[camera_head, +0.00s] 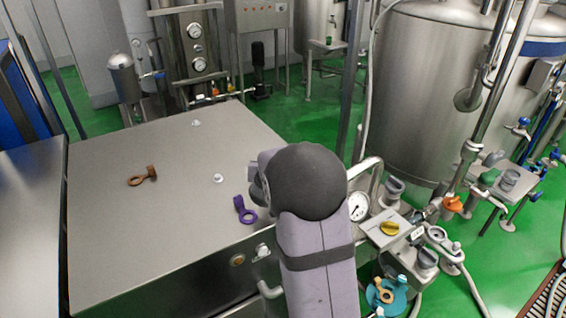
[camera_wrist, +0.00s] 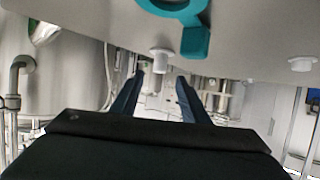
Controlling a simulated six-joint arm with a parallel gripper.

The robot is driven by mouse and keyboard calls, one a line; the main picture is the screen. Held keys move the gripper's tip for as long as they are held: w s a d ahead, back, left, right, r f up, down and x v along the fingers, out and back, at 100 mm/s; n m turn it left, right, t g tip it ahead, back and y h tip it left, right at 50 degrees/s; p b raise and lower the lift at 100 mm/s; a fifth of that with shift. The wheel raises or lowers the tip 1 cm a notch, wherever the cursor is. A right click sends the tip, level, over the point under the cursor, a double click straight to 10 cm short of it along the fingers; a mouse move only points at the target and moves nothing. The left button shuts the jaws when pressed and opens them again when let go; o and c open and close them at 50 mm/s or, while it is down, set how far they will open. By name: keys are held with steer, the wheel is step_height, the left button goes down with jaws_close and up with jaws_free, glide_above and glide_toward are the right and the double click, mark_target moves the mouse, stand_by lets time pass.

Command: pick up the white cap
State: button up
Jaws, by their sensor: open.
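A small white cap (camera_head: 218,178) sits on the metal tabletop, just left of my arm's dark rounded end in the head view. In the wrist view a white cap (camera_wrist: 159,51) shows just beyond and between my fingertips. My gripper (camera_wrist: 160,76) is open, with two dark blue fingers apart and nothing seen held. Whether the fingers reach around the cap cannot be told. A second small white piece (camera_head: 196,123) lies farther back on the tabletop.
The metal tabletop (camera_head: 110,235) is mostly clear. A purple ring-handled piece (camera_head: 245,212) lies near the cap, and a brown one (camera_head: 142,177) lies left. A teal ring-handled piece (camera_wrist: 185,18) and another white piece (camera_wrist: 302,64) show in the wrist view. A gauge (camera_head: 358,206) stands right.

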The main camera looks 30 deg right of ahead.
steer(key=shift+p+x, duration=0.3)
steer(key=shift+x, duration=0.75)
steer(key=shift+p+x, duration=1.2)
steer(key=shift+x, duration=1.4)
jaws_close()
